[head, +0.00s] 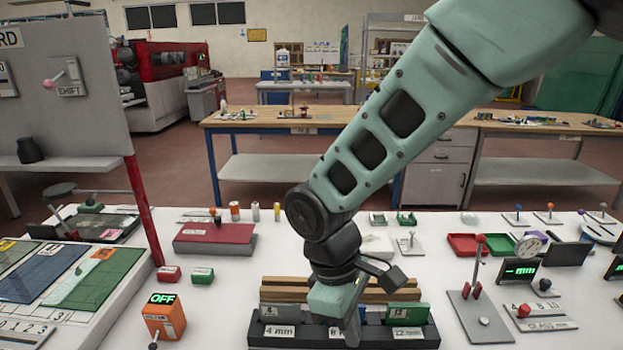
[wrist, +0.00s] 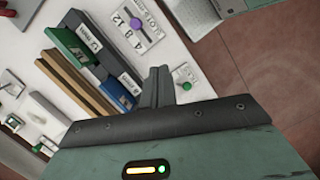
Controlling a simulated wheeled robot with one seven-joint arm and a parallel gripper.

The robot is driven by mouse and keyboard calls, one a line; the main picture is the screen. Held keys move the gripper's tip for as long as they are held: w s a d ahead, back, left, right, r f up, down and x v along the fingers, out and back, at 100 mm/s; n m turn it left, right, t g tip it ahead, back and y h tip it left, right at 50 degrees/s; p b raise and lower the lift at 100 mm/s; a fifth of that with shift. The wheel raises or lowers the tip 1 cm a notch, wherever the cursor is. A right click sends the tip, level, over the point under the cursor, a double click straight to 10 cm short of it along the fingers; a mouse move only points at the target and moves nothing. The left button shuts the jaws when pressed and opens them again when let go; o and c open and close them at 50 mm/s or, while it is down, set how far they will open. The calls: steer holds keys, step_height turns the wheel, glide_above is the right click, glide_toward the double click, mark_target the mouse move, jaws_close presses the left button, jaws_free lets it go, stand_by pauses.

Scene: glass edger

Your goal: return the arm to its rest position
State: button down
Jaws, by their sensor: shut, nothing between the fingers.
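My arm reaches down across the head view from the upper right. My gripper (head: 352,328) is low at the front of the table, in front of the middle of a black labelled rack (head: 262,340) and hiding part of it. In the wrist view my gripper's fingers (wrist: 157,84) are together, with nothing between them. The rack's labels include "4 mm" and "12". A green block (head: 406,314) stands in its right part, and a blue block (wrist: 66,46) shows in the wrist view.
Wooden strips (head: 285,282) lie behind the rack. A red-knobbed lever (head: 479,290) stands to its right, an orange "OFF" box (head: 163,316) to its left. A slider with a purple knob (wrist: 136,23) and a green button (wrist: 187,85) are near the fingers in the wrist view.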

steer(key=s+d+r+m+y, duration=0.1)
steer(key=s+d+r+m, duration=0.1)
steer(key=s, duration=0.4)
steer(key=s+d+r+m+t+y, duration=0.1)
steer(key=s+d+r+m+y, duration=0.1)
steer(key=s+d+r, duration=0.2)
steer(key=shift+s+d+r+m+t, duration=0.35)
steer(key=shift+s+d, duration=0.6)
steer(key=shift+s, duration=0.4)
steer(key=shift+f, duration=0.1)
stand_by(1.0)
